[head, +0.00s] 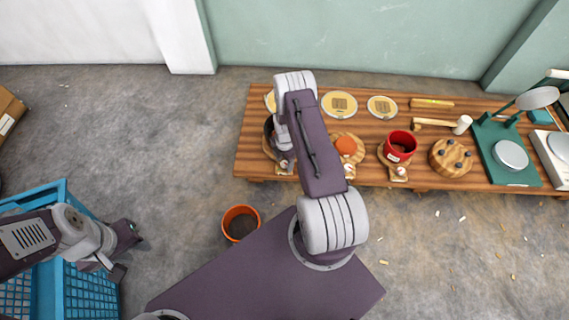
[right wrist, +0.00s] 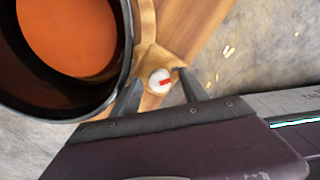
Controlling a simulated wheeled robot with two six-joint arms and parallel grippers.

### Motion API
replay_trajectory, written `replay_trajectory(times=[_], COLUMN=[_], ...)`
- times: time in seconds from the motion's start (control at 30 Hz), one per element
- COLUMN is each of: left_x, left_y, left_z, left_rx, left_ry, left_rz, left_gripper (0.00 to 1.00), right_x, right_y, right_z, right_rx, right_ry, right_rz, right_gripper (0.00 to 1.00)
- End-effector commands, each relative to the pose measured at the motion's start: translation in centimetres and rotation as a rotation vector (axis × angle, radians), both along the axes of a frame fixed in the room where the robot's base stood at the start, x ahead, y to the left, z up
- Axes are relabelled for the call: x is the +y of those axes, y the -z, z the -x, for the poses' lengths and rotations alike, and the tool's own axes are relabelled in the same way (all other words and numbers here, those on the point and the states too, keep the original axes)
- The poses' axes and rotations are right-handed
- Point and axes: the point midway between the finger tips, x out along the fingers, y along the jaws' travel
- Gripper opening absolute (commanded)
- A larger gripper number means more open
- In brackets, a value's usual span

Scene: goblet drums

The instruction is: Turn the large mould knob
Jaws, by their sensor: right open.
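The large dark mould (head: 268,133) sits on a wooden base at the left end of the bench, mostly hidden behind my right arm in the head view. In the right wrist view, the mould (right wrist: 124,60) fills the upper left, with an orange round surface inside. Its knob (right wrist: 160,80) is a white round dial with a red mark, on an arm of the wooden base. My right gripper (right wrist: 160,76) is open, with one finger on each side of the knob; I cannot tell whether they touch it. My left gripper (head: 127,248) is open and empty near the blue crate.
A mould with an orange top (head: 346,146) and a red mould (head: 400,146) stand further right on the wooden bench (head: 244,150). An orange bucket (head: 240,222) stands on the floor. The blue crate (head: 90,290) is at lower left. A mallet, discs and a green scale (head: 511,155) occupy the bench.

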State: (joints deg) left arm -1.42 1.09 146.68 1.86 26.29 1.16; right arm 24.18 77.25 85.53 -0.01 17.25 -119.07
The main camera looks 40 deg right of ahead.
Motion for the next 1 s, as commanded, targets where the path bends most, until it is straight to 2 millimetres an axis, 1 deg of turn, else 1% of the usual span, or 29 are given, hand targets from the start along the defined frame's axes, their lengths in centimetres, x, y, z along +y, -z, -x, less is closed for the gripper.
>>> replay_trajectory(times=[0.13,0.17,0.2,0.27,0.3,0.33,0.67,0.87,1.0], left_x=[0.0,0.0,0.0,0.0,0.0,0.0,0.0,0.0,0.0], left_y=[-0.1,-0.1,-0.1,-0.1,-0.1,-0.1,-0.3,-0.9,-1.3], left_z=[0.0,0.0,0.0,0.0,0.0,0.0,0.0,0.0,0.0], left_rx=[0.0,0.0,0.0,0.0,0.0,0.0,0.0,0.0,0.0], left_ry=[0.0,0.0,0.0,0.0,0.0,0.0,0.0,0.0,0.0], left_rz=[0.0,0.0,0.0,0.0,0.0,0.0,0.0,0.0,0.0], left_gripper=[0.33,0.33,0.33,0.33,0.33,0.33,0.33,0.33,0.33], right_x=[0.0,0.0,0.0,0.0,0.0,0.0,0.0,0.0,0.0], right_y=[-0.1,-0.1,-0.1,-0.1,-0.1,-0.1,-0.2,-0.3,-0.3], right_z=[0.0,0.0,0.0,0.0,0.0,0.0,0.0,0.0,0.0], right_rx=[0.0,0.0,0.0,0.0,0.0,0.0,0.0,-0.001,0.0], right_ry=[0.0,0.0,0.0,0.0,0.0,0.0,0.042,0.16,0.284], right_rz=[0.0,0.0,0.0,0.0,0.0,0.0,0.0,0.0,0.0], right_gripper=[0.52,0.43,0.32,0.16,0.05,0.0,0.0,0.0,0.0])
